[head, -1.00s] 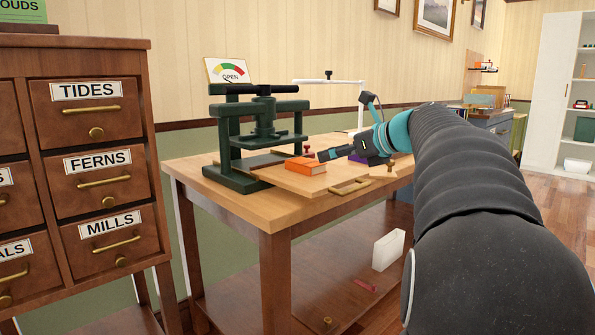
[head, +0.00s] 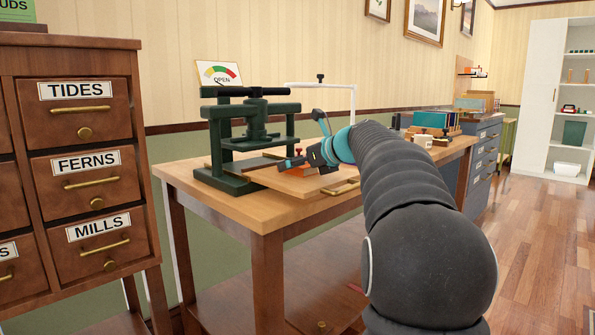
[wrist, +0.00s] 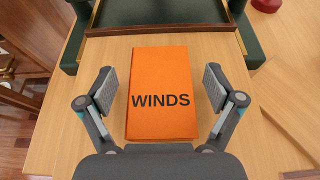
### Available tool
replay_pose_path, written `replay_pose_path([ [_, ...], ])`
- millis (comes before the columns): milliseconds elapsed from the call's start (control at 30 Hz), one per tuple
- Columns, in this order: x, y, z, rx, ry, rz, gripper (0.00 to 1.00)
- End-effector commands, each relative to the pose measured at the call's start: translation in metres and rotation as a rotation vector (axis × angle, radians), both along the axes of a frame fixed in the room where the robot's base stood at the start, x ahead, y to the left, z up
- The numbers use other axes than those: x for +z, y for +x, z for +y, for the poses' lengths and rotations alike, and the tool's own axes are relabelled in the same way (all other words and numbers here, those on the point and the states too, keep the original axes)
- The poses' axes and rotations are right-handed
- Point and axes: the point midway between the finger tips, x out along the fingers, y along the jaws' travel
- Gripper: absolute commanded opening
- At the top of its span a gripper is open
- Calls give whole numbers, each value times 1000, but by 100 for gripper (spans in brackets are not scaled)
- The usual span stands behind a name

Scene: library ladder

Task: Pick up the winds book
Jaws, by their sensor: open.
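The orange winds book (wrist: 160,85) lies flat on the wooden bench, its black title WINDS facing up in the wrist view. My gripper (wrist: 160,90) is open, with one finger on each side of the book and a gap between each finger and the cover. In the head view my gripper (head: 290,163) is low over the bench top beside the green press, and it hides most of the book. Only a small orange part of the book (head: 328,170) shows there.
The dark green press (head: 250,135) stands just behind the book. A wooden drawer cabinet (head: 85,150) is at the left. The bench (head: 235,205) has a brass handle at its front edge. Open floor lies at the right.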

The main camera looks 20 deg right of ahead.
Motion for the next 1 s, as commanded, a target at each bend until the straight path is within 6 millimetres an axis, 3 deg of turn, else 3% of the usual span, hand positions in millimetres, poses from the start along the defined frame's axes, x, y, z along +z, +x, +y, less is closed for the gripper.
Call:
replay_pose_path([
  [233, -1, 2, 1, -1, 0, 0, 89],
  [500, -1, 2, 1, -1, 0, 0, 25],
  [833, 1, 2, 1, -1, -1, -1, 25],
  [1000, 14, 2, 1, 0, 0, -2, 25],
])
